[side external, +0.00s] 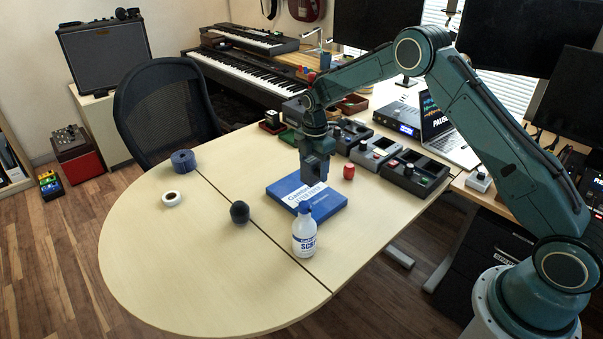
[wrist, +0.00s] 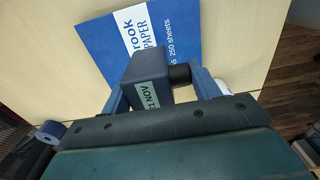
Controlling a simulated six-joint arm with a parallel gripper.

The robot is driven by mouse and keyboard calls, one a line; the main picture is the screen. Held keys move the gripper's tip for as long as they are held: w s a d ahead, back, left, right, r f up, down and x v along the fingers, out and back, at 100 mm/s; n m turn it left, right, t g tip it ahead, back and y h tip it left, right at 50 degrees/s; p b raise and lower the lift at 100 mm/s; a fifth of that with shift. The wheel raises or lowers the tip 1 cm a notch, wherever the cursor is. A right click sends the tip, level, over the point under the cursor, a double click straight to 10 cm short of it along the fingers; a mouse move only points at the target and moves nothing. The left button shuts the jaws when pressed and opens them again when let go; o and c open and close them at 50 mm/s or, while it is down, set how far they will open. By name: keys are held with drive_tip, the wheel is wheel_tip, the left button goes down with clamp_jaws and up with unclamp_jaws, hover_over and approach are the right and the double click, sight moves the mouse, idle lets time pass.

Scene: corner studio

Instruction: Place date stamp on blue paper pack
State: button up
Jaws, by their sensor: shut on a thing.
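The blue paper pack (side external: 330,206) lies flat on the pale table, and its printed cover also shows in the wrist view (wrist: 185,22). My gripper (side external: 313,168) points down over the back part of the pack. In the wrist view, my gripper (wrist: 160,88) is shut on the date stamp (wrist: 148,65), a dark blue-grey block with a pale label reading NOV and a dark round part at its right side. The stamp appears over the pack; its underside is hidden, so I cannot tell whether it touches the cover.
A white bottle with a blue cap (side external: 304,232) stands at the pack's front edge. A dark ball (side external: 239,211), white tape roll (side external: 172,199) and blue roll (side external: 183,161) are to the left. A red object (side external: 348,171) and several dark devices (side external: 413,173) are behind right. The table's left front is clear.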

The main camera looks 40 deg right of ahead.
sight(313, 181)
drive_tip(key=shift+f, duration=0.35)
drive_tip(key=shift+f, duration=0.1)
drive_tip(key=shift+f, duration=2.05)
drive_tip(key=shift+f, duration=0.1)
drive_tip(key=o, duration=1.1)
drive_tip(key=shift+c, duration=0.2)
wheel_tip(313, 181, up, 12)
drive_tip(key=shift+f, duration=0.25)
drive_tip(key=shift+r, duration=0.4)
